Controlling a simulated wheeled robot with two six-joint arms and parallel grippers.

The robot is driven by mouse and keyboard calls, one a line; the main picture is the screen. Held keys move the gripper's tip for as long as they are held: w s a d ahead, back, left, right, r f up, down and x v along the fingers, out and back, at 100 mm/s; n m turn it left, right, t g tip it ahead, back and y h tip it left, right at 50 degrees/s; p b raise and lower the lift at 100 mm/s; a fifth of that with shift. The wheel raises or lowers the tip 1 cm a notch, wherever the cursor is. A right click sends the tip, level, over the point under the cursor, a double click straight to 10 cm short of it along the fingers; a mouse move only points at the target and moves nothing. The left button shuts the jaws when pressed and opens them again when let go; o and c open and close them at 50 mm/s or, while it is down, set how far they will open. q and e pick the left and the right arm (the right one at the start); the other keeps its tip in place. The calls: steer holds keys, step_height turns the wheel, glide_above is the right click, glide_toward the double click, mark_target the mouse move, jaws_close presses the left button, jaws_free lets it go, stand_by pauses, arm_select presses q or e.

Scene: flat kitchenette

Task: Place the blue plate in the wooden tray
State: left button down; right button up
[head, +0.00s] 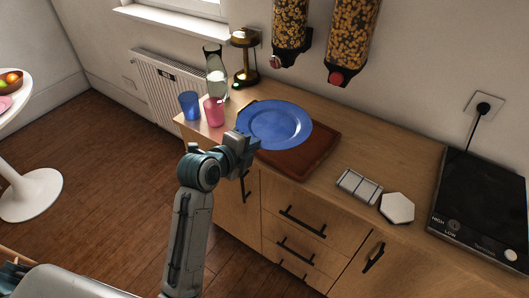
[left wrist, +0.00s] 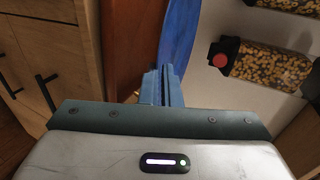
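The blue plate (head: 275,122) is held at its near left rim by my left gripper (head: 248,143), over the wooden tray (head: 312,152) on the counter. The plate covers much of the tray; whether it touches the tray is hard to tell. In the left wrist view, the fingers (left wrist: 162,86) are closed together at the edge of the plate (left wrist: 179,35). The reddish-brown tray (left wrist: 126,45) shows beside it there. My right gripper is not in view.
A blue cup (head: 189,105), a pink cup (head: 213,111), a glass carafe (head: 216,75) and a brass lamp (head: 245,60) stand left of the plate. Cereal dispensers (head: 350,35) hang above. A white hexagonal coaster (head: 397,208) and black hob (head: 485,205) lie to the right.

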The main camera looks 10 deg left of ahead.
arm_select(q)
step_height(320, 180, down, 7)
steer(key=shift+s+a+p, duration=0.15)
steer(key=shift+p, duration=0.2)
steer(key=shift+f, duration=0.1)
steer(key=shift+f, duration=0.15)
steer(key=c, duration=2)
jaws_free()
steer(key=shift+f, duration=0.1)
steer(key=shift+c, duration=0.2)
steer(key=o, duration=0.4)
